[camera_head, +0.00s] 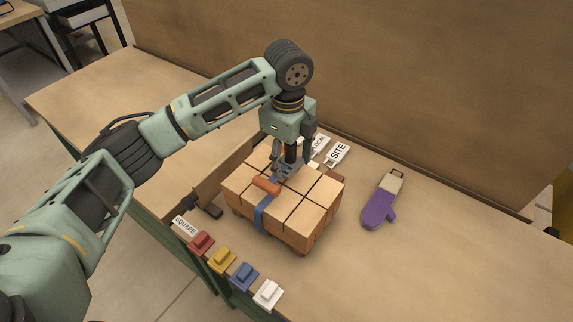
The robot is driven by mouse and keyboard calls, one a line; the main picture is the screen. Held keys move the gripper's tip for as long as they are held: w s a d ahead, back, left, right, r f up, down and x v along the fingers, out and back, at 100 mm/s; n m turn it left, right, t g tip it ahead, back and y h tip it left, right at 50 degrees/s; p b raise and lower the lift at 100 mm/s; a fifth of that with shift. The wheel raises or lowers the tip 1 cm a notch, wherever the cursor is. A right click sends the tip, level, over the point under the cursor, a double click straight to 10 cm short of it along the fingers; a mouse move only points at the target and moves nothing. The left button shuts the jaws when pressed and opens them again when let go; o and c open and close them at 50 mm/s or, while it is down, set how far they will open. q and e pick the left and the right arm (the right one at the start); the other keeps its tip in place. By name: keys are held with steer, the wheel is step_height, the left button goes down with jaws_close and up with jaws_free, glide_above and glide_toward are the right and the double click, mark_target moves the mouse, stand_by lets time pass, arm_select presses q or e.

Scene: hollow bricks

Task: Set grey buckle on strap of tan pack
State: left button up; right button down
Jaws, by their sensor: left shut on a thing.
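The tan pack (318,194) is a block of tan bricks standing on the table in the middle of the view. A blue strap (260,217) runs down its near side and over its top. An orange piece (267,186) lies on the top, across the line of the strap. My left gripper (281,174) points down over the pack's top, right behind the orange piece. It is shut on a small grey thing, most likely the grey buckle, which hardly stands out from the fingers. I cannot tell whether it touches the strap. My right gripper is out of view.
Red (201,243), yellow (222,260), blue (244,277) and white (268,293) blocks line the near edge by a SQUARE label (185,226). A purple mitt-like thing (379,208) lies right. Label cards, one reading SITE (338,153), stand behind the pack. The table's right part is clear.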

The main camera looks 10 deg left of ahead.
mark_target(288, 163)
arm_select(q)
step_height(288, 163, down, 3)
steer(key=shift+f+p, duration=0.1)
steer(key=shift+p, duration=0.6)
steer(key=shift+f, duration=0.45)
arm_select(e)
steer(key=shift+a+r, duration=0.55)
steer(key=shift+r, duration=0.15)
arm_select(q)
steer(key=o, duration=1)
steer(key=shift+f, duration=0.1)
steer(key=shift+c, duration=0.2)
steer(key=o, duration=0.4)
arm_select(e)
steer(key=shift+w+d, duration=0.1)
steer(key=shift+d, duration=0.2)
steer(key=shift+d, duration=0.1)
